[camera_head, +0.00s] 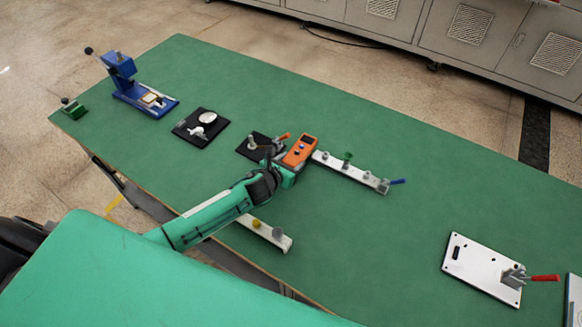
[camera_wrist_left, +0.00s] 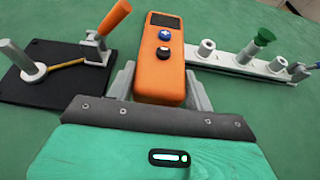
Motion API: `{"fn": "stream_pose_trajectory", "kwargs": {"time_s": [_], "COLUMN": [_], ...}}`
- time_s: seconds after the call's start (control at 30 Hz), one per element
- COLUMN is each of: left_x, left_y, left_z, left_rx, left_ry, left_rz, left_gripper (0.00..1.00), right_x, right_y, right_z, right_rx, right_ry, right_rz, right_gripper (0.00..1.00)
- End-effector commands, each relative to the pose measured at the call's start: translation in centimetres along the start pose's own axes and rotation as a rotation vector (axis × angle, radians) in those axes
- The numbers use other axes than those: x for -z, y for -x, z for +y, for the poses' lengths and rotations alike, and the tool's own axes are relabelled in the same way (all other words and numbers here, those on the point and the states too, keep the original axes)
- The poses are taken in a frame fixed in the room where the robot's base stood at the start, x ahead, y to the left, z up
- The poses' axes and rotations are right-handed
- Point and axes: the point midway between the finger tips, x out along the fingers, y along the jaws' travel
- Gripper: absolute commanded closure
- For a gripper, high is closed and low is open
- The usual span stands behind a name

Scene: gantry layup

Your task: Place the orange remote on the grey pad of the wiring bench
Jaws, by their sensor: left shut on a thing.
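The orange remote (camera_head: 301,151) has a dark screen and buttons at its top. My left gripper (camera_head: 293,164) is shut on it and holds it over the green bench (camera_head: 330,230). In the left wrist view the remote (camera_wrist_left: 163,50) stands between the two grey fingers of the left gripper (camera_wrist_left: 161,88), its screen end pointing away. I cannot tell how high it is above the bench. I cannot make out a grey pad for certain; the flat pads in view look black or white. My right gripper is not in view.
A black plate (camera_wrist_left: 50,88) with an orange-handled clamp is left of the remote. A white rail with pegs (camera_head: 345,170) is to its right. A black pad with white parts (camera_head: 190,133), a blue press (camera_head: 122,75) and a white clamp plate (camera_head: 480,264) stand farther off. The bench's middle right is clear.

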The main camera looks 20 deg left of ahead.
Motion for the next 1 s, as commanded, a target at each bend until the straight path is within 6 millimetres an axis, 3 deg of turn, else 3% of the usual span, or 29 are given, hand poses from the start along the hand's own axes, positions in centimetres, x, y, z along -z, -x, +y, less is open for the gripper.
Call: {"fn": "stream_pose_trajectory", "kwargs": {"time_s": [0.2,0.6,0.63,0.7,1.0], "left_x": [2.5,3.0,2.9,2.9,2.8], "left_y": [-1.0,-1.2,-1.2,-1.2,-1.1], "left_z": [0.0,0.0,0.0,0.0,0.0], "left_rx": [0.000,0.001,0.000,0.000,0.000], "left_ry": [0.003,0.000,0.000,0.000,0.001], "left_rz": [0.001,-0.001,0.001,0.001,0.001], "left_gripper": [0.83,0.83,0.42,0.28,0.26], "right_x": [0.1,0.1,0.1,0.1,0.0], "right_y": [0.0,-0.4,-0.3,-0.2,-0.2], "right_z": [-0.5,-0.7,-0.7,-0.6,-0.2], "right_rx": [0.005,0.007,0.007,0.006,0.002], "right_ry": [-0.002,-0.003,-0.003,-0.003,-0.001], "right_rz": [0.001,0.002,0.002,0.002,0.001], "right_gripper": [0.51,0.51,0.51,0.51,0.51]}}
